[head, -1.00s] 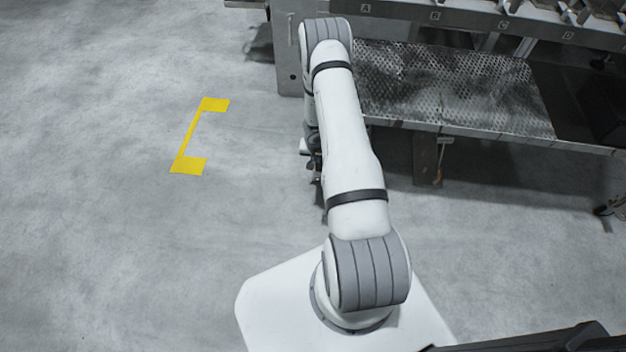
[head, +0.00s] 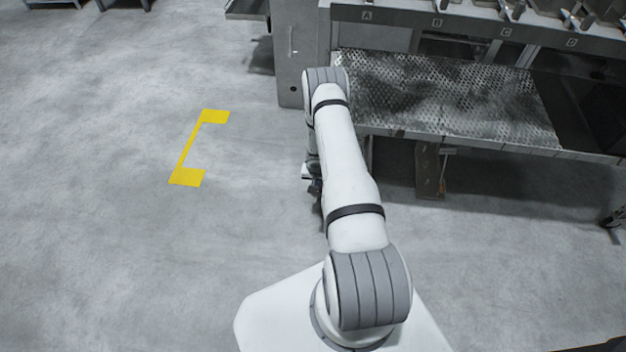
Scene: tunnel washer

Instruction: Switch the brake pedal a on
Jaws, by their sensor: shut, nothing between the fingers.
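No brake pedal can be made out for certain. A rusty upright plate with a small T-shaped bar (head: 447,151) shows under the machine's front edge, right of my arm; I cannot tell whether it is a pedal. The letter plates A (head: 366,16), B, C and D run along the machine's upper rail. My gripper (head: 315,188) hangs low on the left side of my arm, small, dark and partly hidden by it. It is shut and empty, over bare floor in front of the machine. My arm hides part of the area below the machine's left end.
A perforated, stained metal step (head: 450,100) runs along the machine front, right of my arm. A grey cabinet (head: 293,60) stands at its left end. A yellow bracket marking (head: 188,177) lies on the open floor at left. Floor in front is clear.

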